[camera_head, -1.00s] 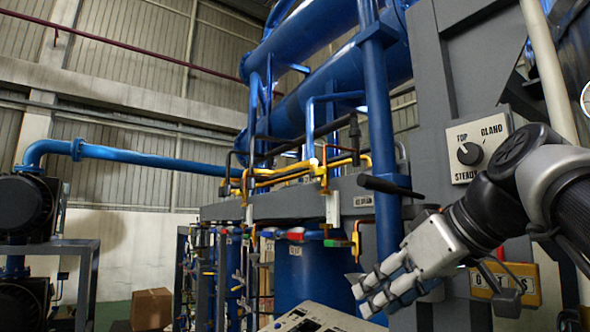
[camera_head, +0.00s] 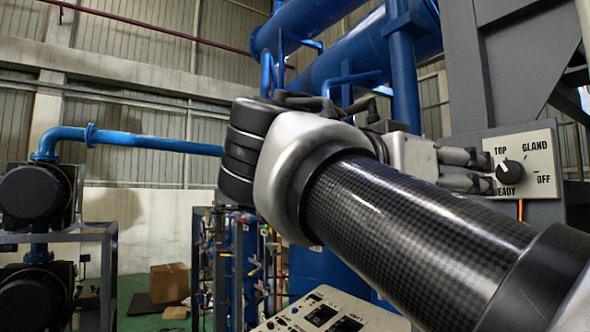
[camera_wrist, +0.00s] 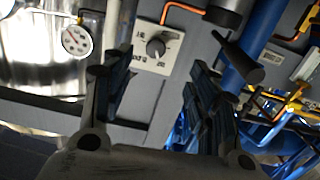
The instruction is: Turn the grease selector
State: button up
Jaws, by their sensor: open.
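The grease selector is a black round knob (camera_head: 509,172) with a white pointer mark on a cream plate (camera_head: 540,160). The plate is lettered TOP, GLAND, OFF and a partly hidden word ending in READY. My gripper (camera_head: 490,171) points right at the knob in the head view, with its fingertips beside the plate's left edge. In the wrist view the knob (camera_wrist: 156,48) lies ahead, between and beyond the two fingers of my gripper (camera_wrist: 155,80). The fingers are spread and empty there. I cannot tell from the head view whether a fingertip touches the plate.
A pressure gauge (camera_wrist: 77,40) is left of the plate in the wrist view. A dark cylindrical handle (camera_wrist: 238,58) and a blue pipe (camera_wrist: 258,45) are to its right. An orange cable (camera_wrist: 182,8) runs above the plate. A control panel (camera_head: 318,312) is below my arm.

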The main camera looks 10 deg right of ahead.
jog(key=r, duration=0.1)
jog(key=p, duration=0.3)
send_near(512, 173)
jog(key=x, duration=0.9)
jog(key=shift+w+m+h, duration=0.3)
jog(key=shift+w, duration=0.1)
jog(key=c, duration=1.1)
jog(key=shift+o, duration=0.2)
